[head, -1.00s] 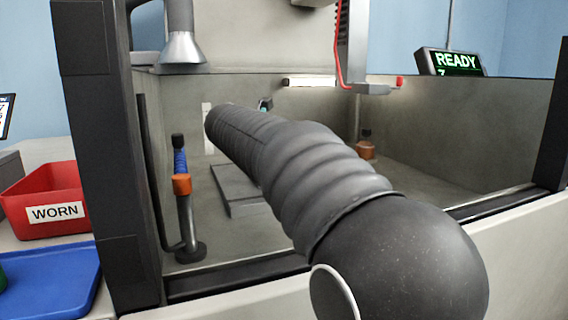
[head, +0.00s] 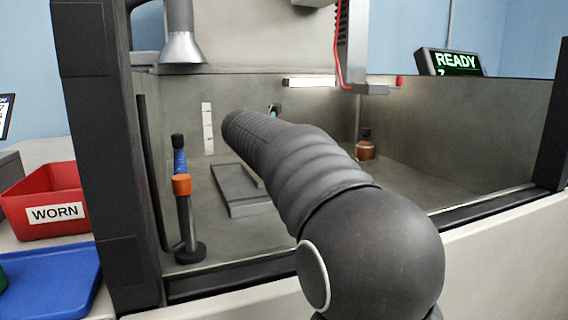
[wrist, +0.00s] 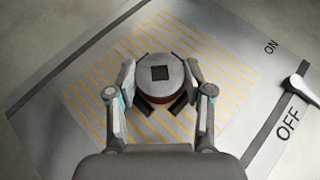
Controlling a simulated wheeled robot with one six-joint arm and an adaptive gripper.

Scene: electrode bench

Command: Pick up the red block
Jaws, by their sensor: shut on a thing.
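In the wrist view my gripper (wrist: 160,86) has its two fingers closed on the sides of a round grey-topped piece (wrist: 146,74) with a dark square in its top. A thin red edge (wrist: 168,99) shows low on its near side. No plain red block shows in either view. The piece is over a grey plate with yellow stripes (wrist: 92,98); I cannot tell whether it touches the plate. In the head view my arm hides the piece and most of the gripper.
The plate carries ON and OFF marks and a white lever (wrist: 300,86) at the right. In the head view, a flat grey slab (head: 233,200) lies in the enclosure. A blue and orange post (head: 182,186) stands left; a brown jar (head: 365,150) stands right. A red WORN bin (head: 40,190) sits outside.

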